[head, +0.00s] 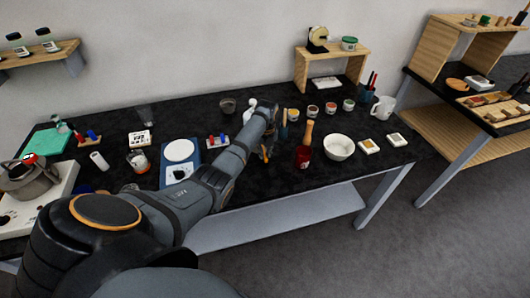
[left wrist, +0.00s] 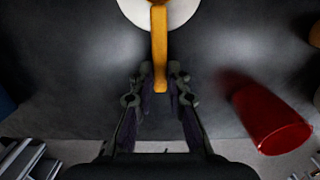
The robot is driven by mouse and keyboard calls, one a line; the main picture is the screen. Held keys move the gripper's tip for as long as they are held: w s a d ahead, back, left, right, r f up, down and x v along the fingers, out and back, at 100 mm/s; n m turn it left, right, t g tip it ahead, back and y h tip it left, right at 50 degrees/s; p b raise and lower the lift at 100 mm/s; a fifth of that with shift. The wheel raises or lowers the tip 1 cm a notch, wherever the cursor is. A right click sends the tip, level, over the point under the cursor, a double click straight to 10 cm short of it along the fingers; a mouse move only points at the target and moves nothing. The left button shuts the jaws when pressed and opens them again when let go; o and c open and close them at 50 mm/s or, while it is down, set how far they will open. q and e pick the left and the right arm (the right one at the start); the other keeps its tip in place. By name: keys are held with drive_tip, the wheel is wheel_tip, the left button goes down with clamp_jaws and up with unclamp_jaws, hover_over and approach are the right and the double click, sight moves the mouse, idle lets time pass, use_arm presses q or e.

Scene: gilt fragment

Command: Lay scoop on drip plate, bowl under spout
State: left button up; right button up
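My left gripper (head: 267,152) is low over the table's front part, largely hidden by my arm in the head view. In the left wrist view its fingers (left wrist: 160,75) close around an orange-yellow handle (left wrist: 159,45), which I take for the scoop. A white round surface (left wrist: 185,12) lies beyond the handle, cut off by the frame; I cannot tell whether it is a plate or the scoop's own part. A white bowl (head: 339,148) stands upright at the table's front right, apart from the gripper. A pale flat plate (head: 325,83) lies under the small wooden stand. My right gripper is not in view.
A red vessel (head: 303,158) stands close right of the gripper; it also shows in the left wrist view (left wrist: 272,120). Several small jars (head: 312,111) stand behind. A cream device (head: 318,40) sits on the wooden stand (head: 358,62). A white jug (head: 383,107) is at right.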

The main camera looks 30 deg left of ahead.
use_arm(q)
drive_tip(key=o, duration=0.3)
drive_tip(key=shift+o, duration=0.2)
wheel_tip(320, 180, up, 13)
drive_tip(key=b, duration=0.1)
drive_tip(key=shift+s+d, duration=0.3)
drive_tip(key=shift+d, duration=0.1)
drive_tip(key=shift+r, duration=0.1)
